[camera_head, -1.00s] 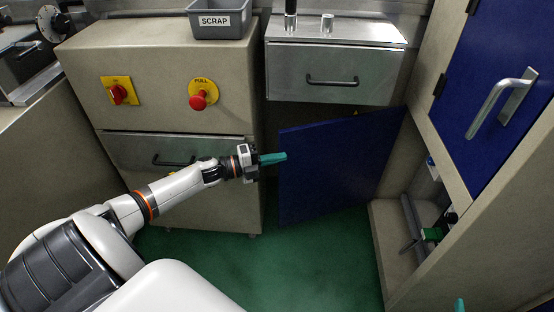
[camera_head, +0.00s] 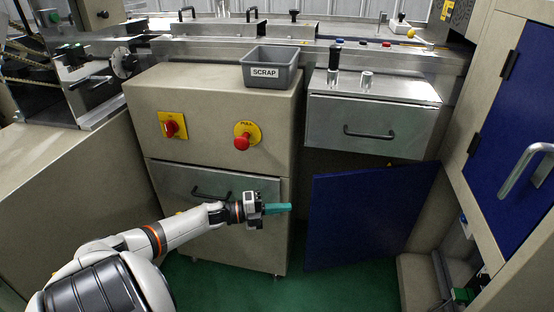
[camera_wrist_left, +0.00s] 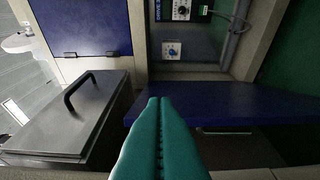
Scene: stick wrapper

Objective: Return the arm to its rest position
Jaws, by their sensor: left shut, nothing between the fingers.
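My left arm comes in from the lower left in the head view. Its gripper (camera_head: 279,209) has teal fingers, shut and empty, pointing right in front of the beige cabinet. The fingertips are just left of the open blue door (camera_head: 365,215) and look apart from it. In the left wrist view the shut teal fingers (camera_wrist_left: 158,110) point toward the blue door's edge (camera_wrist_left: 225,103), with nothing between them. My right gripper is not in view.
A grey SCRAP bin (camera_head: 271,69) stands on the beige cabinet, which carries a red emergency button (camera_head: 242,142) and a red rotary switch (camera_head: 171,127). A steel drawer (camera_head: 368,127) is above the blue door. A tall cabinet with a closed blue door (camera_head: 512,115) stands right. Green floor (camera_head: 235,285) is clear below.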

